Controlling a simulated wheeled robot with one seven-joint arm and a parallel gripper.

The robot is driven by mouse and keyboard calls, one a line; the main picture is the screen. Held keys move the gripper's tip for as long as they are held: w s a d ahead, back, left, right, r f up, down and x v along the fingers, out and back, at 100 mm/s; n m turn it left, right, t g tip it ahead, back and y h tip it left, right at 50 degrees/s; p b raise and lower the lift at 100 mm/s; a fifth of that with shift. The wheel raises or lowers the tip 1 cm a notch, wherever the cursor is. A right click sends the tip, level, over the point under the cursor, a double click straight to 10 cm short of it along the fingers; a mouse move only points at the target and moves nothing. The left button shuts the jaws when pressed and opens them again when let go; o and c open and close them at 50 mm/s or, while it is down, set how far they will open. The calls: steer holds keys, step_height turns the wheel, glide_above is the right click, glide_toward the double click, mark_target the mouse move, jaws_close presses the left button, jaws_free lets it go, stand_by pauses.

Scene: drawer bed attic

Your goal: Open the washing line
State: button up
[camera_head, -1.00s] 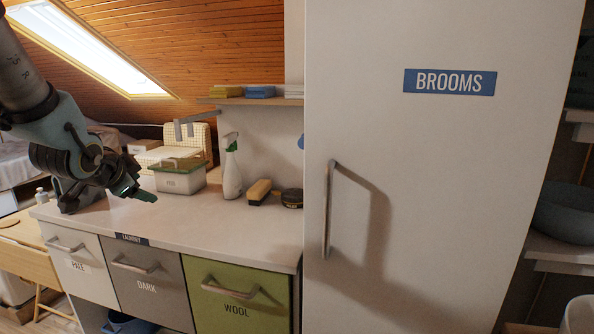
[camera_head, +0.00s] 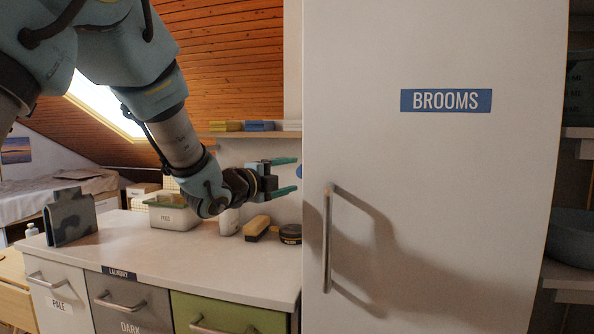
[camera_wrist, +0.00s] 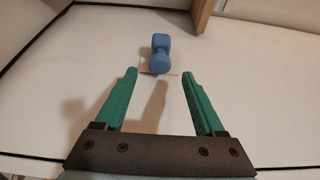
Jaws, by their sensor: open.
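A blue knob-like piece (camera_wrist: 160,55) sticks out from a pale surface in the wrist view, and I take it for part of the washing line. In the head view only a sliver of blue (camera_head: 299,171) shows at the edge of the tall cupboard, which hides the rest. My gripper (camera_head: 297,174) is open and empty, its green fingers pointing right toward that sliver. In the wrist view my gripper (camera_wrist: 158,76) has its fingers apart, with the blue piece beyond the tips, between their lines and not touched. No line or cord can be made out.
The tall white cupboard marked BROOMS (camera_head: 440,180), with a bar handle (camera_head: 327,240), stands close right of my fingers. Below is a counter (camera_head: 190,262) with a lidded box (camera_head: 172,215), brush (camera_head: 256,228) and dark grey object (camera_head: 70,217). A shelf (camera_head: 225,135) is above.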

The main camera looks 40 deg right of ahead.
steer(key=d, duration=0.3)
steer(key=shift+w+d+p, duration=0.25)
steer(key=shift+w+p, duration=0.05)
steer(key=shift+p, duration=0.05)
jaws_close()
stand_by(0.4)
stand_by(0.8)
